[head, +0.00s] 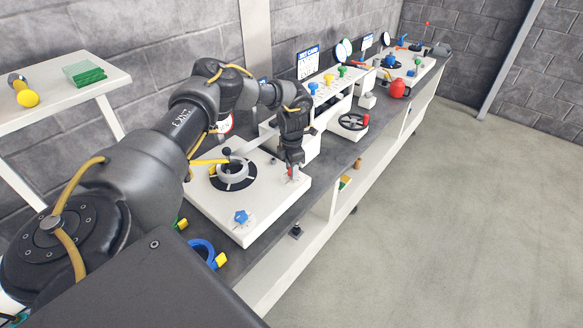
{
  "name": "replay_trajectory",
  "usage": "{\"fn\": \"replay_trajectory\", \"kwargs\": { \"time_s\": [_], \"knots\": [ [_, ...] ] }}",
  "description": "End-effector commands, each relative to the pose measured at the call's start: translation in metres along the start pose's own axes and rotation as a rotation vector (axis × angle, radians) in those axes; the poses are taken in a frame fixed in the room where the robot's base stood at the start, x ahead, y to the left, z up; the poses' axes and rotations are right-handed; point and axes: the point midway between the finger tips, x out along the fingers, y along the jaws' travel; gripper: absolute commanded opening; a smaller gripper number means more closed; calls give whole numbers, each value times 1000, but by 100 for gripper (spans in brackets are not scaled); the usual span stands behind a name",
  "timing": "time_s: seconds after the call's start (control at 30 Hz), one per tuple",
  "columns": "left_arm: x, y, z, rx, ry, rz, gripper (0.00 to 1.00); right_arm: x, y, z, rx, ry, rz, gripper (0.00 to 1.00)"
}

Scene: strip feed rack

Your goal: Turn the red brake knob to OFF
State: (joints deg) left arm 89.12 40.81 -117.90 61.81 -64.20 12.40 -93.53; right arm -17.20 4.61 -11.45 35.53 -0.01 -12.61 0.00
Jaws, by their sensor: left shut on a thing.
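The red brake knob (290,175) sits on the right part of a white base plate (250,234) on the near end of the bench. My left gripper (291,168) points down over it and is shut on it; the fingers hide most of the knob. I cannot read any OFF mark beside it. On the same plate are a black dial with a grey ring (233,174) and a blue star-shaped knob (241,217). My right gripper does not show.
A black handwheel (352,122) on a white block stands behind the gripper. A blue ring (202,252) lies at the bench's near edge. Further along are coloured knobs and a red round object (397,89). A white side table (60,93) stands left. The floor at right is clear.

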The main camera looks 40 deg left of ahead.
Motion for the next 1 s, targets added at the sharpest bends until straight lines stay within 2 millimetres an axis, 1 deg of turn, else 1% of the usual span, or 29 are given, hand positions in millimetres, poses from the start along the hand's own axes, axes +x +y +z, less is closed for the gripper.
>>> {"fn": "replay_trajectory", "kwargs": {
  "time_s": [0.7,1.0],
  "knots": [
    [-1,3,2,674,-2,2,13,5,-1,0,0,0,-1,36],
    [-1,4,2,908,-1,3,13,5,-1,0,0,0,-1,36]
  ]
}}
